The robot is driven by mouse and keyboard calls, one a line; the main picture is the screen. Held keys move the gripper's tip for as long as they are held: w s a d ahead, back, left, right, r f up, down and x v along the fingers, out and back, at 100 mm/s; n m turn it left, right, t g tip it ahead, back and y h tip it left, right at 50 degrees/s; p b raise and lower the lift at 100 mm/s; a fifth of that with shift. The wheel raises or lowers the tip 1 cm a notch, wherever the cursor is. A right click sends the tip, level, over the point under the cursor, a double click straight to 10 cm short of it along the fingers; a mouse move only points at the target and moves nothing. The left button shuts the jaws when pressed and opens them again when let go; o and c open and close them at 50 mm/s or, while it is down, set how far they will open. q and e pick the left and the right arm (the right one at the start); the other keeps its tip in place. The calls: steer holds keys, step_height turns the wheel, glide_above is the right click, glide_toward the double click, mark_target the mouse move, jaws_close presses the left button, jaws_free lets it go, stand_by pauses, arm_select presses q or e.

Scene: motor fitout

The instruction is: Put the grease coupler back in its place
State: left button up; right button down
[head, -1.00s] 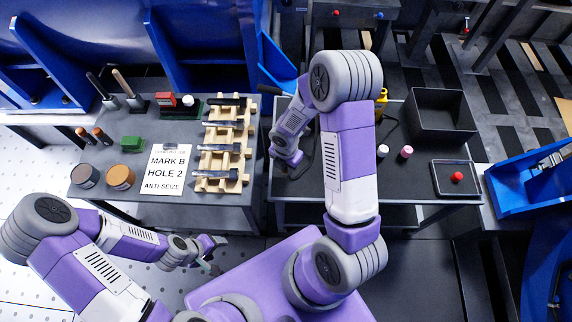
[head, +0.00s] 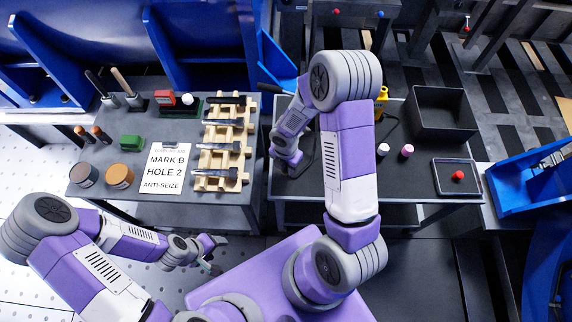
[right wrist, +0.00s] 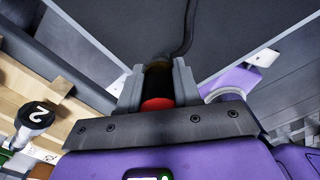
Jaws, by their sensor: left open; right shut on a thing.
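My right gripper (right wrist: 157,88) is shut on a dark cylindrical piece with a red band, which I take to be the grease coupler (right wrist: 158,78). A dark hose (right wrist: 187,30) runs from its far end across a dark grey surface. In the head view my right gripper (head: 290,163) is low by the left edge of the right table (head: 295,186), and the coupler is hidden there. Its holder cannot be made out. My left gripper (head: 213,254) is open and empty, in front of the left table.
The left table (head: 205,208) holds a wooden rack (head: 222,150), a sign (head: 164,170), two tins and several tools. On the right table are a black bin (head: 440,110), two small capped bottles, a yellow bottle (head: 381,101) and a tray (head: 440,186) with a red knob (head: 458,175).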

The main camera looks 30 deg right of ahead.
steer(key=shift+f+b, duration=0.8)
steer(key=shift+f, duration=0.3)
steer(key=c, duration=0.7)
jaws_free()
steer(key=shift+r, duration=0.1)
steer(key=shift+r, duration=0.1)
step_height(320, 180, up, 7)
steer(key=p, duration=0.3)
steer(key=shift+r+p, duration=0.2)
steer(key=shift+p, duration=0.2)
